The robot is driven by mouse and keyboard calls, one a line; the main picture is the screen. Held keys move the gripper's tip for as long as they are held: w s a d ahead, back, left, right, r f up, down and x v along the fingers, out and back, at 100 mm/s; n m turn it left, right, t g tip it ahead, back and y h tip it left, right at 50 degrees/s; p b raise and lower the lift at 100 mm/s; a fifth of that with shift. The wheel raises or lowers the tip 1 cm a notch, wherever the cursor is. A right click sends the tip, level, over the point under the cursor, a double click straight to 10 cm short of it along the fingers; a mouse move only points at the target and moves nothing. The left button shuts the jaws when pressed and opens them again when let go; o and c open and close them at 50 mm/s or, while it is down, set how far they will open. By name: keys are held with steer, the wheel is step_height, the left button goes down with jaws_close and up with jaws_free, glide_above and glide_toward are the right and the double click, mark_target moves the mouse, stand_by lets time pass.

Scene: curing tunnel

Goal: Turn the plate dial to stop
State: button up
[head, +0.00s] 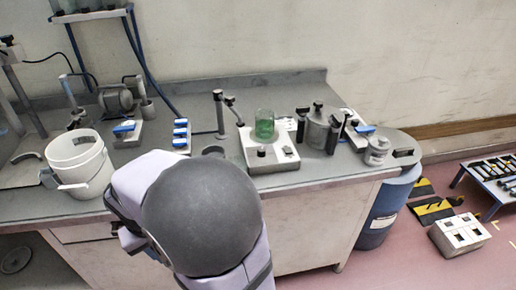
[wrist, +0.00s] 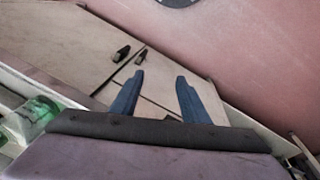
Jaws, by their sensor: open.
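A white hot plate (head: 252,158) stands at the front edge of the bench, with a glass beaker of green liquid (head: 264,124) on top. A dark dial (head: 262,152) sits on its front part, and a smaller dark spot shows to its right. I cannot read the dial's setting or any stop mark. My gripper (wrist: 160,74) is open and empty in the wrist view, its two blue fingers apart over the cabinet front and floor. The green beaker (wrist: 38,108) shows at the left edge there, away from the fingers. The head view does not show the fingers.
A white bucket (head: 80,165) stands at the left of the bench. A blue switch strip (head: 181,133), a dark post (head: 219,113), a metal pot (head: 318,130) and a white jar (head: 376,150) stand around the plate. A blue drum (head: 390,205) stands right of the bench.

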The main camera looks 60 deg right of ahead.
steer(key=w+d+r+m+h, duration=0.25)
steer(key=w+d+m, duration=0.25)
steer(key=d, duration=0.4)
steer(key=m+g+h+p, duration=0.4)
steer(key=m, duration=0.8)
glide_toward(261, 150)
steer(key=shift+p+x, duration=1.35)
steer(key=shift+x, duration=2.8)
jaws_close()
